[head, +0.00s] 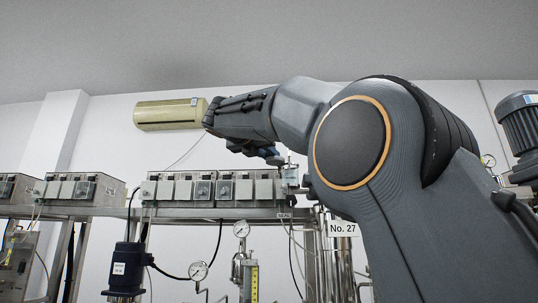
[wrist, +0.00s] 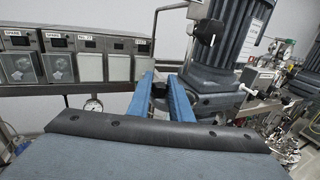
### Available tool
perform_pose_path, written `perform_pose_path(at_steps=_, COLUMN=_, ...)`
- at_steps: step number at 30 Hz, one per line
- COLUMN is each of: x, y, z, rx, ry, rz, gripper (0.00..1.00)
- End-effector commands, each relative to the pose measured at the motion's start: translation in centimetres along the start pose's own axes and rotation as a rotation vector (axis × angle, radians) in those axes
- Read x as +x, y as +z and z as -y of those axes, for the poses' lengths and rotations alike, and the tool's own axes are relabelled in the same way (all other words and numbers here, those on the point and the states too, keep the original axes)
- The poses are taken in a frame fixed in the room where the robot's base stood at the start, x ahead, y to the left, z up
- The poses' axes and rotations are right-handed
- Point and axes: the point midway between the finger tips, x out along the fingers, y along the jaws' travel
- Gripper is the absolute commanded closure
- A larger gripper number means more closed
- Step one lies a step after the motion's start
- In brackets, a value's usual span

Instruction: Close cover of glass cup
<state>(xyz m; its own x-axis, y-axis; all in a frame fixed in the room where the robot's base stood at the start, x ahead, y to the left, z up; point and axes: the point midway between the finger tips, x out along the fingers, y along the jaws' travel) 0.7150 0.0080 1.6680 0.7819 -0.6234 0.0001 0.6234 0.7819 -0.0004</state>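I cannot make out a glass cup or its cover for certain in either view. My gripper (wrist: 161,78) shows in the wrist view as two blue fingers with a clear gap between them. It is open, and I see nothing held between the fingers. A dark blue-grey ribbed motor (wrist: 232,35) stands beyond the fingertips, to the right. In the head view my arm reaches across to the left, and I cannot clearly make out the fingers there.
Grey control boxes (wrist: 62,62) line a metal shelf on the left; they also show in the head view (head: 83,189). A pressure gauge (head: 198,270) and pipes stand below. Fittings (wrist: 262,78) crowd the right.

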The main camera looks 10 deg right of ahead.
Motion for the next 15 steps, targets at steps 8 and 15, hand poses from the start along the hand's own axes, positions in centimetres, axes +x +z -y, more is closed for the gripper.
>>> perform_pose_path(at_steps=8, x=-0.01, y=0.01, z=0.04, rx=0.0, ry=0.004, rz=0.0, gripper=1.0)
perform_pose_path(at_steps=15, x=-0.04, y=0.13, z=0.52, rx=0.0, ry=0.068, rz=0.0, gripper=1.0)
